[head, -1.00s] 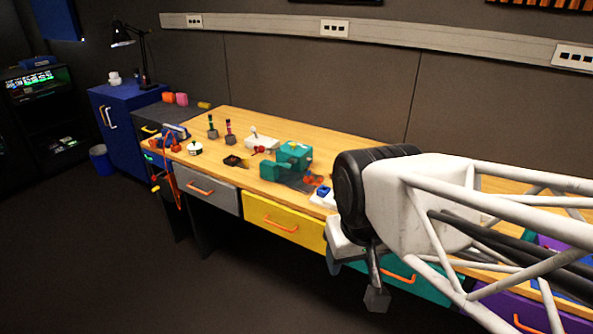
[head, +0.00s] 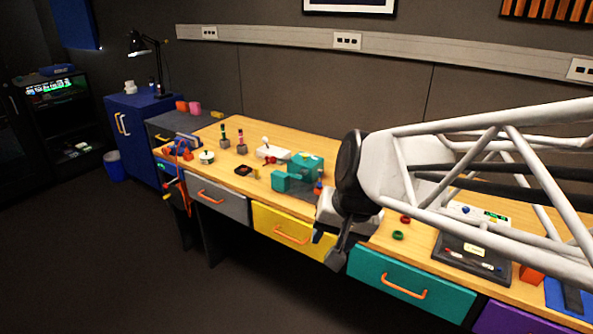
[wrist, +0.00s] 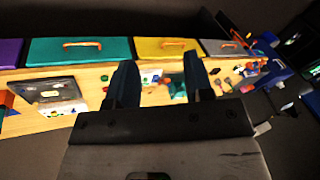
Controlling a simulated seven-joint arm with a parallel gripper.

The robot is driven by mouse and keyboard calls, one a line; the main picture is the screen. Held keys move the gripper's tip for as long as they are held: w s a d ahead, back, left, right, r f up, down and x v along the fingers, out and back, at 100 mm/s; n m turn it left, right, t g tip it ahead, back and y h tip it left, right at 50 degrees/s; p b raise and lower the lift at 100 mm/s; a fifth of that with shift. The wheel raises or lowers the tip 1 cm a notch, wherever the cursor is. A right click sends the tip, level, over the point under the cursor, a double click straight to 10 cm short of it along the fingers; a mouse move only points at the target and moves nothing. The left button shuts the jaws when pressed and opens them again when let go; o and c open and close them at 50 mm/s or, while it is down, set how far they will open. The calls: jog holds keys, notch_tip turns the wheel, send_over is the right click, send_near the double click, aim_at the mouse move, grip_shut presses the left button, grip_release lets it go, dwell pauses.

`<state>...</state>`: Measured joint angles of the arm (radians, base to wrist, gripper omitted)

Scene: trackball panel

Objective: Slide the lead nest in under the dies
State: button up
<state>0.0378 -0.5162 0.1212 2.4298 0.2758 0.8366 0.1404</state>
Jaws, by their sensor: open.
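A teal machine (head: 303,166), which looks like the press with the dies, stands on the wooden bench, just left of my gripper in the head view. Its dies and the lead nest cannot be made out; my gripper hides part of that area. In the wrist view a teal shape (wrist: 176,86) shows between my fingers, well beyond them. My gripper (wrist: 160,82) is open and empty, its two dark fingers apart. In the head view my gripper (head: 331,246) hangs at the front edge of the bench, touching nothing that I can see.
Left of the machine stand a white lever box (head: 272,152), a small black tray (head: 243,170) and a round white pot (head: 207,157). Red and green rings (head: 398,236) and a dark tray (head: 470,256) lie to the right. Drawers with orange handles (head: 291,234) line the bench front.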

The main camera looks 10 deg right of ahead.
jog(key=w+d+f+m+t+y, duration=0.1)
jog(key=w+d+f+m+t, duration=0.1)
jog(key=w+m, duration=0.95)
jog(key=w+d+f+m+t+y, duration=0.15)
jog(key=w+m, duration=0.25)
jog(key=w, duration=1.4)
jog(key=w+d+f+m+h, duration=0.1)
jog(key=w+d+f+m, duration=0.4)
jog(key=w+f, duration=0.1)
jog(key=w+d+f+m+t+h, duration=0.1)
jog(key=w+d+f+m+h, duration=0.1)
jog(key=w+d+f+m, duration=0.3)
jog(key=w+d+f+m+t+h, duration=0.1)
jog(key=w+d+f+m, duration=0.4)
jog(key=w+f+m, duration=0.1)
jog(key=shift+s+f+h+x, duration=0.1)
jog(key=shift+h+x, duration=0.05)
jog(key=shift+x, duration=0.55)
jog(key=shift+s+f+h+x, duration=0.1)
jog(key=shift+x, duration=0.6)
jog(key=shift+d+f+m, duration=0.25)
jog(key=shift+f+m, duration=0.05)
jog(key=shift+m, duration=0.05)
jog(key=shift+w+f, duration=0.1)
jog(key=shift+w, duration=0.05)
jog(key=shift+x, duration=3.75)
